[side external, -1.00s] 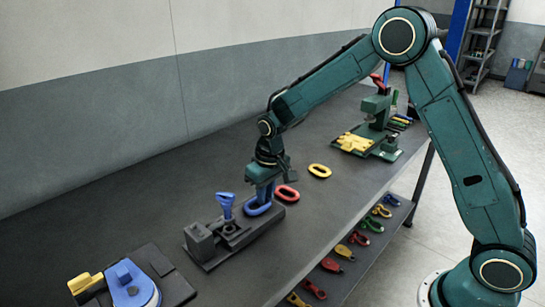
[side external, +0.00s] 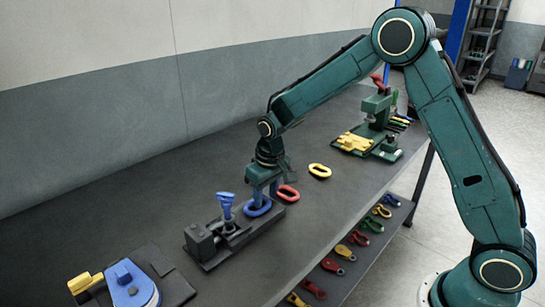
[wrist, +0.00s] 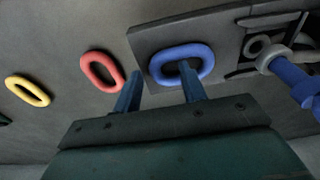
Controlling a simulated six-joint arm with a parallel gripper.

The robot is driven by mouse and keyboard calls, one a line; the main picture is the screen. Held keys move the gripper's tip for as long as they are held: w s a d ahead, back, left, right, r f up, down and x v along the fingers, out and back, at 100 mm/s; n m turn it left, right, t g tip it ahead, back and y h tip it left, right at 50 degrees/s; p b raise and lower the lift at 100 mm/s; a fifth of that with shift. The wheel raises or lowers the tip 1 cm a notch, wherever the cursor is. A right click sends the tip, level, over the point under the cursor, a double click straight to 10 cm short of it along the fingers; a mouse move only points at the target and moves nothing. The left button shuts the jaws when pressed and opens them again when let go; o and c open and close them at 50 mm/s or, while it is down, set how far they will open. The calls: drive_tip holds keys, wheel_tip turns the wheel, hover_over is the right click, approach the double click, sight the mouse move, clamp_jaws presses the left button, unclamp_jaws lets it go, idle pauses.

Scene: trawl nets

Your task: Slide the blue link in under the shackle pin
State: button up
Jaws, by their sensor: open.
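The blue link (side external: 262,210) lies flat on the dark fixture plate, beside the shackle; it also shows in the wrist view (wrist: 206,62). The shackle (wrist: 257,47) has a blue-handled pin (side external: 226,204), seen at the right of the wrist view (wrist: 296,84). My gripper (side external: 260,202) is right at the blue link, with its fingers apart. In the wrist view my gripper (wrist: 158,84) has one finger at the link's opening and the other outside its left end. Whether the fingers touch the link, I cannot tell. The space beneath the pin is hidden.
A red link (side external: 288,193) and a yellow link (side external: 320,171) lie on the bench to the right. A blue-and-yellow fixture (side external: 130,284) is at the front left. Bare bench lies behind the plate.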

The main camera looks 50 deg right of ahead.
sight(270, 203)
wheel_tip(270, 203, up, 14)
drive_tip(key=s, duration=0.1)
drive_tip(key=shift+s+f, duration=0.25)
drive_tip(key=shift+s, duration=0.05)
idle(0.4)
idle(0.3)
drive_tip(key=s+d+r+t, duration=0.2)
drive_tip(key=s+r, duration=0.6)
drive_tip(key=s, duration=0.6)
drive_tip(key=s+d+f+t, duration=0.1)
drive_tip(key=s+t, duration=0.1)
drive_tip(key=s, duration=1.3)
drive_tip(key=shift+s+f, duration=0.15)
drive_tip(key=shift+f, duration=0.1)
drive_tip(key=shift+d, duration=0.1)
